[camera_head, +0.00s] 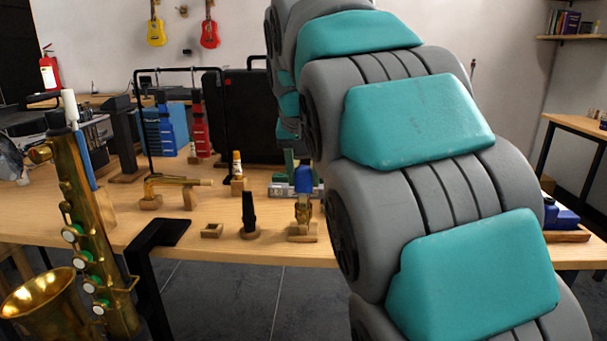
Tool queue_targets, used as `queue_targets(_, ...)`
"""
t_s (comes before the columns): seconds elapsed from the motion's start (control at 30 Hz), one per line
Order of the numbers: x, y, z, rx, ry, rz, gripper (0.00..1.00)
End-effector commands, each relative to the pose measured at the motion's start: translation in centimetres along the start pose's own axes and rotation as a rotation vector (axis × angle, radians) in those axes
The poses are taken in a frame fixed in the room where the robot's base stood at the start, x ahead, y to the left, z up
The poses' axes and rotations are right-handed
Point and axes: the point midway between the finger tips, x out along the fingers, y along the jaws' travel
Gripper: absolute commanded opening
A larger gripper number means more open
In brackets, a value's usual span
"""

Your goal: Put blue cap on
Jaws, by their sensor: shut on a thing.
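A small blue cap (304,179) is at the right of the bench's near edge, just left of my arm. It is directly above a small brass-coloured piece (303,209) on a wooden stand (302,232). They look lined up, but I cannot tell whether the cap is seated on it or held just above. My gripper (303,165) is shut on the blue cap from above. Its fingers are small and partly hidden behind my arm.
A black mouthpiece (249,212), an empty wooden block (212,230) and a brass neck (178,183) stand left of the cap. A saxophone (85,225) stands at the left front. Behind are a black case (255,115) and blue (166,130) and red cases (200,122).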

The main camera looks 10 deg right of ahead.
Motion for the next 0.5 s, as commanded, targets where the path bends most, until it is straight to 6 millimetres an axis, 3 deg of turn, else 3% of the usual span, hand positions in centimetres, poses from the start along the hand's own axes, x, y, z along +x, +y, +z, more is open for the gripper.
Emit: queue_targets(0.5,0.73,-0.01,0.33,0.0,-0.001,0.0,0.0)
